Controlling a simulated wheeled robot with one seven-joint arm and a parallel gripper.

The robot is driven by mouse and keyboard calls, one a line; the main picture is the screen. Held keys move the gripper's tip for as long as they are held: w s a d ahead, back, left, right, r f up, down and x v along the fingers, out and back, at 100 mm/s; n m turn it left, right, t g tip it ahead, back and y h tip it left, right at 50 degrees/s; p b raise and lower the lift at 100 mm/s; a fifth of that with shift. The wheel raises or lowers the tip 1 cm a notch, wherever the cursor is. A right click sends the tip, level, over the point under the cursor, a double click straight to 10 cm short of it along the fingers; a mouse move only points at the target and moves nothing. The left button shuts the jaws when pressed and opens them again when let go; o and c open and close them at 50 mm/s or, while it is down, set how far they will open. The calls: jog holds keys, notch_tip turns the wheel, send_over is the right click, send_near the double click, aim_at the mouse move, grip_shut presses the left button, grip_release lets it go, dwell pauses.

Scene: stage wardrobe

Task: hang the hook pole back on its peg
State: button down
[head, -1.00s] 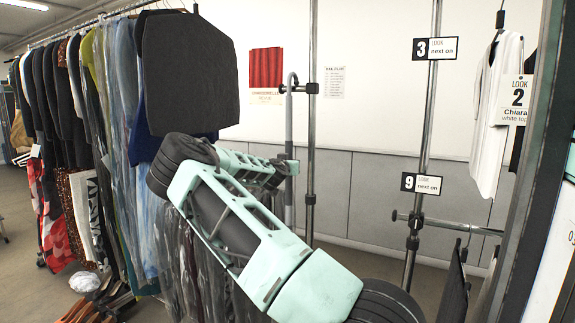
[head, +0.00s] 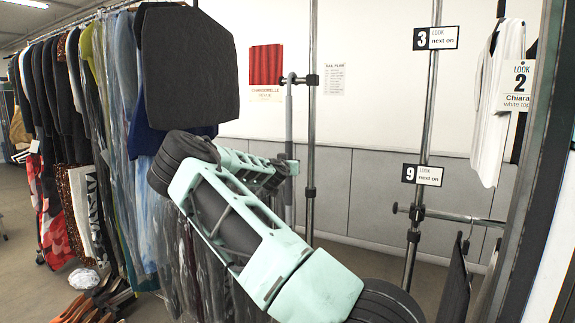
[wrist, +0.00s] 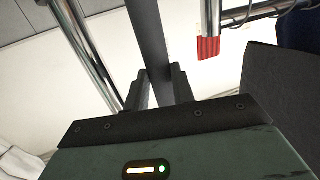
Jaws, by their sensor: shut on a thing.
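The hook pole (head: 289,115) is a thin grey upright pole with a curved hook at its top. The peg (head: 301,80) is a short dark bar sticking out left from a clamp on a chrome post. The hook is level with the peg's left end and overlaps it in the head view; I cannot tell whether it rests on it. My gripper (head: 291,167), partly hidden by my arm, is at the pole's middle. In the wrist view, my gripper (wrist: 161,88) is shut on the pole (wrist: 148,35), which runs between its fingers.
A rail of dense garments (head: 120,110) stands left, with a dark garment (head: 190,70) close to my arm. A second chrome post (head: 425,120) carries number signs. A white top (head: 498,100) hangs right. Hangers (head: 95,305) lie on the floor.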

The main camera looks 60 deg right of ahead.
jog(key=c, duration=1.1)
grip_release()
jog(key=shift+a+f, duration=0.1)
jog(key=b+v, duration=0.4)
jog(key=v, duration=1.3)
jog(key=shift+s+a, duration=0.1)
